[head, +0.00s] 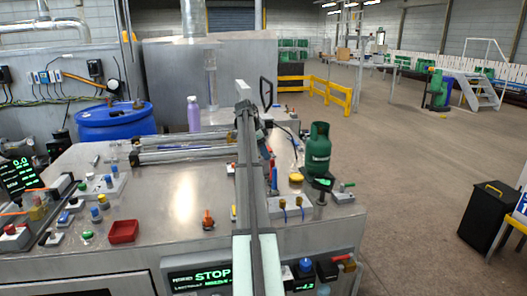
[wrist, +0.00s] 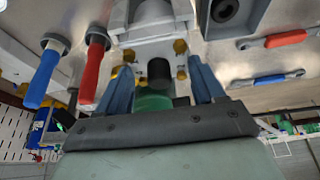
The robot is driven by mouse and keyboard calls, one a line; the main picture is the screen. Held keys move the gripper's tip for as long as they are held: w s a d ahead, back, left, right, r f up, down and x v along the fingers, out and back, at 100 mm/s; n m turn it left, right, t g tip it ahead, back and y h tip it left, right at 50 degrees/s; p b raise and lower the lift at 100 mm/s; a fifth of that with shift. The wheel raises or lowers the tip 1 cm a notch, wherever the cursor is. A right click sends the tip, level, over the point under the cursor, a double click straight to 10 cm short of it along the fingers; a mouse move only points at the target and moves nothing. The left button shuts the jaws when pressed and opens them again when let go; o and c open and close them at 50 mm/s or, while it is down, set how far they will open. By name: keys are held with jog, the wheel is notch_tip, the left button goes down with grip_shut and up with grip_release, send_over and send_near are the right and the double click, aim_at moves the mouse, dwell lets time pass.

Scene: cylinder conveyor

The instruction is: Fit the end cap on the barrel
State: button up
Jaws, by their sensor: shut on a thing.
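My gripper (wrist: 157,75) shows in the wrist view with two blue fingers on either side of a green and black part (wrist: 152,101). The fingers are shut on this part; whether it is the end cap I cannot tell. A black round piece (wrist: 160,72) and yellow nut-like pieces sit around the fingertips, in front of a pale grey block (wrist: 150,22). In the head view my arm reaches away over the bench, and its far end hides what is behind it. Silver tubes (head: 185,155), possibly the barrel, lie on the bench left of my arm.
A green gas bottle (head: 318,150) stands right of my arm. A red tray (head: 123,231) and small coloured fittings lie on the steel bench (head: 160,195). A purple bottle (head: 194,114) and a blue drum (head: 115,122) stand behind. Red and blue handled tools show in the wrist view.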

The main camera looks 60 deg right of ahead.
jog(key=o, duration=1.4)
jog(key=shift+c, duration=0.2)
jog(key=shift+o, duration=0.2)
jog(key=shift+r, duration=0.15)
jog(key=shift+r, duration=3.4)
